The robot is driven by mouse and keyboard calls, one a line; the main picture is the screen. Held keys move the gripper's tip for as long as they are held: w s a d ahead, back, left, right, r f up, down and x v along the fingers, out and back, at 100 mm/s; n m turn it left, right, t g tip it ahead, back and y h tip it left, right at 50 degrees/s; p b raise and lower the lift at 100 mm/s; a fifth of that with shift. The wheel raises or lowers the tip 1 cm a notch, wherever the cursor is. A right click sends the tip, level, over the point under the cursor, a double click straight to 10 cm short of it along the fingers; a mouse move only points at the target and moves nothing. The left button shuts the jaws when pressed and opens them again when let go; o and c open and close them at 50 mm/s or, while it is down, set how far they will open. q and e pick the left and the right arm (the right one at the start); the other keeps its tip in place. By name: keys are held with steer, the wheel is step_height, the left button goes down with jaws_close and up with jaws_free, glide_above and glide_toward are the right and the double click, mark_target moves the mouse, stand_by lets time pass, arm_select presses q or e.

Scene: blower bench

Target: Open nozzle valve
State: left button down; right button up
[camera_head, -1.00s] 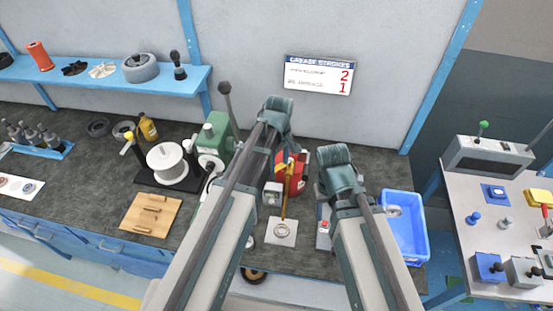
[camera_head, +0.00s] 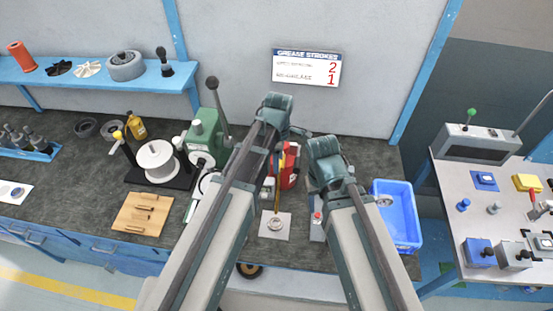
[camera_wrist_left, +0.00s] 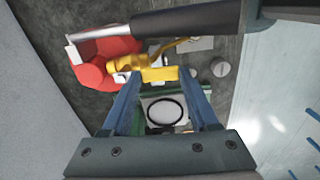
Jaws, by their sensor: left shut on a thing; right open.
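In the left wrist view, my left gripper (camera_wrist_left: 163,108) has its blue fingers shut on a yellow handle-like piece (camera_wrist_left: 160,74), which I take to be the nozzle valve. Yellow parts run from it beside a red can (camera_wrist_left: 108,48). In the head view, the red can (camera_head: 288,178) and a yellow part (camera_head: 281,160) show between my two arms, partly covered. My right gripper (camera_head: 327,165) is beside the can to the right and is open. Its fingertips are hidden behind my arm.
A green machine (camera_head: 206,137) with a tall lever stands left of my left arm. A blue bin (camera_head: 397,215) is at the bench's right end. A light plate with a ring (camera_head: 275,225) lies in front of the can. A long bar (camera_wrist_left: 185,20) crosses the top of the wrist view.

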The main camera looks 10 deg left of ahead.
stand_by(0.5)
arm_select(q)
steer(key=shift+c, duration=0.7)
jaws_free()
steer(key=shift+r, duration=0.15)
step_height(320, 180, up, 14)
steer(key=p, duration=1.3)
steer(key=shift+f+p, duration=0.25)
steer(key=shift+p, duration=0.15)
